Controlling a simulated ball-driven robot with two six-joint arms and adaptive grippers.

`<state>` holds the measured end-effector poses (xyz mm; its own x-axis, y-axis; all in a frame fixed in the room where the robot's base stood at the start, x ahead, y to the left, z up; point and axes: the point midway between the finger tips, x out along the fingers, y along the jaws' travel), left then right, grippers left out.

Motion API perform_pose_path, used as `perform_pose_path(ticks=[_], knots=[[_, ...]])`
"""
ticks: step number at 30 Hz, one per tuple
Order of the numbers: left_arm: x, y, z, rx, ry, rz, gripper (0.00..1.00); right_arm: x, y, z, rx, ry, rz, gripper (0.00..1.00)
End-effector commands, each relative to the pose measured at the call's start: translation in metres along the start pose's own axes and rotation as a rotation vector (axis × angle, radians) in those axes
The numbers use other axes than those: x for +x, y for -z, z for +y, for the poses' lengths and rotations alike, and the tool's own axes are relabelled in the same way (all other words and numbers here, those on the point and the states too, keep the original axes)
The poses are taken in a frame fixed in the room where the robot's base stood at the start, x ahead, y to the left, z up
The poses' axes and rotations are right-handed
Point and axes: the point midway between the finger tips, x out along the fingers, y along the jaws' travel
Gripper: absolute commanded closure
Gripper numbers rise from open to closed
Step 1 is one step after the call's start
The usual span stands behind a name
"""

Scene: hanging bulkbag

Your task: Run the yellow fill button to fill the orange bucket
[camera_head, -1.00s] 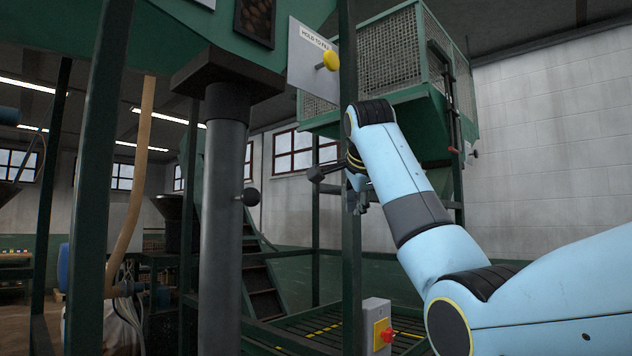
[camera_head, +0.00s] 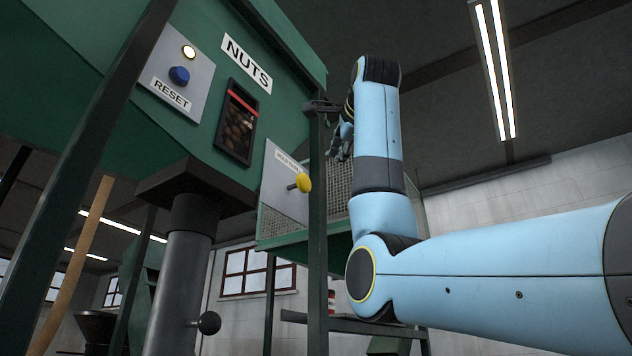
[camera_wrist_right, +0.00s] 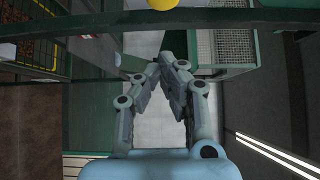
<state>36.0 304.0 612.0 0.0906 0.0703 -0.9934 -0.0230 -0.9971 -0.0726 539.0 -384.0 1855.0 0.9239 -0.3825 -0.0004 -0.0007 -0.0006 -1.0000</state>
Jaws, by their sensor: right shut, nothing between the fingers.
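The yellow fill button (camera_head: 304,183) sticks out from a pale plate (camera_head: 283,180) lettered "HOLD TO…" on the green hopper, in the head view. A yellow round thing, likely the same button (camera_wrist_right: 163,3), shows at the top edge of the right wrist view. My right gripper (camera_head: 340,143) is up and to the right of the button, apart from it, and partly hidden by my wrist. In the right wrist view its fingertips (camera_wrist_right: 167,62) come together with nothing between them. The orange bucket and my left gripper are not in view.
A dark green post (camera_head: 318,240) stands right beside the button, close to my gripper. A blue RESET button (camera_head: 179,75), a lit lamp (camera_head: 189,51) and a "NUTS" sign (camera_head: 247,62) are on the hopper. A thick grey column (camera_head: 183,290) stands below it.

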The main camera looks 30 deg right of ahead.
Motion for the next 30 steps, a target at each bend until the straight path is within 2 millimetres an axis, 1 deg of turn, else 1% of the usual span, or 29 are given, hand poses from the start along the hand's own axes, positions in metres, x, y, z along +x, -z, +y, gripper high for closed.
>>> perform_pose_path(ticks=[1, 3, 5, 8, 18, 21, 24, 30], knots=[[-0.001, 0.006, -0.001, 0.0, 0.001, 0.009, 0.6, 0.002, 0.0, -0.001, 0.0, -0.001, 0.001, 1.0], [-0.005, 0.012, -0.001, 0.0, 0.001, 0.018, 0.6, 0.007, 0.0, -0.001, -0.001, -0.002, 0.001, 1.0], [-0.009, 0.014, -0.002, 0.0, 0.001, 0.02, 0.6, 0.014, 0.001, -0.002, -0.001, -0.004, 0.002, 1.0], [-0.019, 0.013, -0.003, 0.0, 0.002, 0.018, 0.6, 0.032, 0.001, -0.003, -0.001, -0.005, 0.002, 1.0], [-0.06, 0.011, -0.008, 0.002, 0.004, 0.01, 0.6, 0.104, 0.001, -0.003, -0.002, -0.006, 0.002, 1.0], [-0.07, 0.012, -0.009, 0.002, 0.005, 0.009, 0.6, 0.114, -0.014, -0.004, -0.001, -0.003, -0.002, 1.0], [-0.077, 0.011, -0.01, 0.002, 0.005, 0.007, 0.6, 0.122, -0.022, -0.003, -0.001, -0.002, -0.001, 1.0], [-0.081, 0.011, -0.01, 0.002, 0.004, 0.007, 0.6, 0.128, -0.028, 0.0, 0.0, 0.0, 0.0, 1.0]])
